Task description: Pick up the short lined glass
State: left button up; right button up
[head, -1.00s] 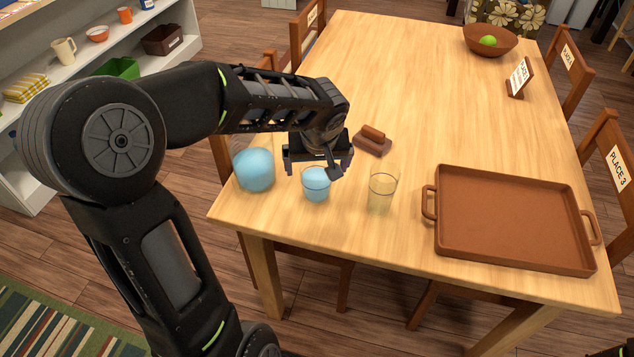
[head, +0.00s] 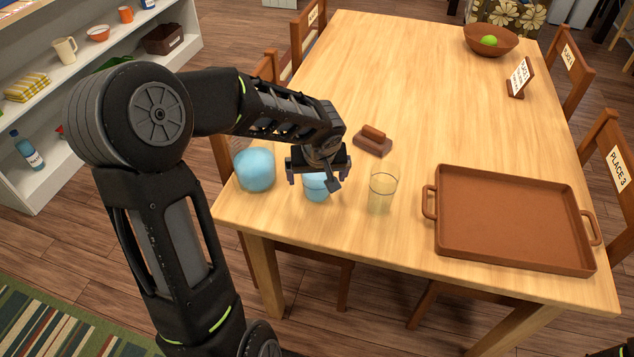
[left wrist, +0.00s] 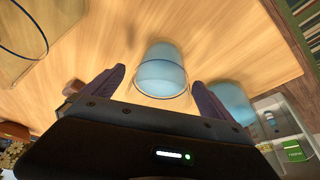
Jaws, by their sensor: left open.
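A short light-blue glass (head: 317,193) stands upright near the table's front left edge, partly hidden by my left gripper (head: 319,179). In the left wrist view the blue glass (left wrist: 161,75) shows a line around it and sits between the two open fingers, slightly beyond their tips. The left gripper is open and holds nothing; I cannot tell whether it touches the glass. A taller clear glass (head: 381,194) with a dark rim line stands to the right. My right gripper is not in view.
A rounder light-blue vessel (head: 254,170) stands close on the left. A small brown block-like object (head: 372,141) lies behind the glasses. A brown tray (head: 512,262) fills the table's front right. The table's middle (head: 420,90) is clear.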

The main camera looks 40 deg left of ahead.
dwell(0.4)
pick_arm(q)
jog(key=c, duration=2)
